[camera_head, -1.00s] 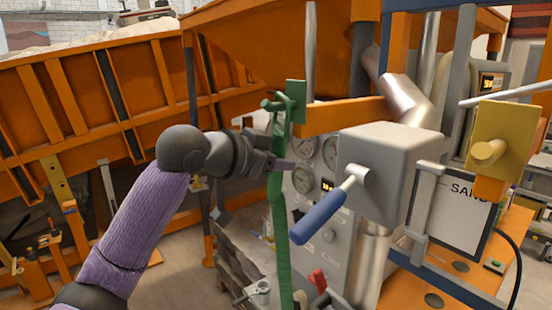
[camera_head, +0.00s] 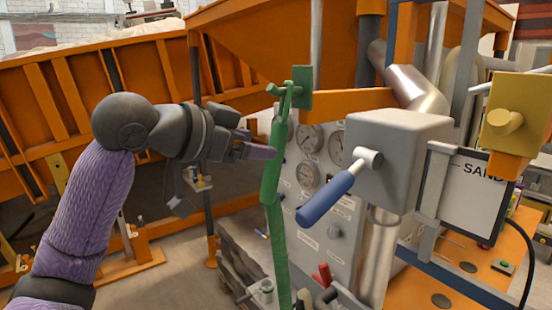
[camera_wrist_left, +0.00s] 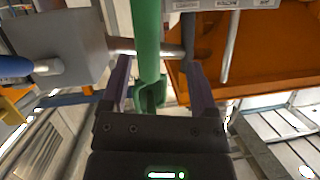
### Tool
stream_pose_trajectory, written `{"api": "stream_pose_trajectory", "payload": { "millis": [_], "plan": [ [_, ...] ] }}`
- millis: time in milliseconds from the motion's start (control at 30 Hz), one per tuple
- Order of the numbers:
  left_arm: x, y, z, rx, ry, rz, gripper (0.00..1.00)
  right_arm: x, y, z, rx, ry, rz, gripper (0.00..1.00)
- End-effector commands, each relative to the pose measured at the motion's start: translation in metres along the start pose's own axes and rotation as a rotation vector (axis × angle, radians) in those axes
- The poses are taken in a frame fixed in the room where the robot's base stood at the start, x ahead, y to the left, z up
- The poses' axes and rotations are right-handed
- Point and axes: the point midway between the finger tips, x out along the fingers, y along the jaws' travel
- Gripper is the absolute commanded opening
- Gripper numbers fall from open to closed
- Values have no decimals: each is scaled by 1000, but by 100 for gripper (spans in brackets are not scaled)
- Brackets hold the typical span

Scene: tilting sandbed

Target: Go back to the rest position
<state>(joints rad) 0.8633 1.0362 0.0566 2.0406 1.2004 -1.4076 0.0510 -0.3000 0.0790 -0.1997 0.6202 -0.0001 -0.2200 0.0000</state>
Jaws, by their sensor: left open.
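My left gripper (camera_head: 262,151) is open and empty, beside the upper part of the green lever (camera_head: 274,175) in the head view. Its purple fingertips overlap the lever's left edge there; I cannot tell whether they touch it. In the left wrist view, the two jaws (camera_wrist_left: 158,75) stand apart, and the green lever (camera_wrist_left: 147,40) shows between them, beyond the palm. My right gripper is in neither view.
A grey box (camera_head: 405,150) with a blue-handled lever (camera_head: 325,198) stands to the right, before a panel with several gauges (camera_head: 310,138). A yellow block (camera_head: 518,115) is at far right. The orange sandbed (camera_head: 90,90) fills the left background.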

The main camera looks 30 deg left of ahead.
Motion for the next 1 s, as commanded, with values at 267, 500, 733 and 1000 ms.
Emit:
{"api": "stream_pose_trajectory", "payload": {
  "millis": [267, 500, 733, 1000],
  "plan": [
    [-32, 0, 0, 1, -1, 0, 77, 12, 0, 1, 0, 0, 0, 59],
    [33, 31, 76, -15, -178, 39, 77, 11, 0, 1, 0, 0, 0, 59],
    [77, 135, 257, -76, -519, 85, 77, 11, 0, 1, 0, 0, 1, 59],
    [21, 226, 368, -185, -799, 57, 77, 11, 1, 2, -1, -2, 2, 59]
  ]
}}
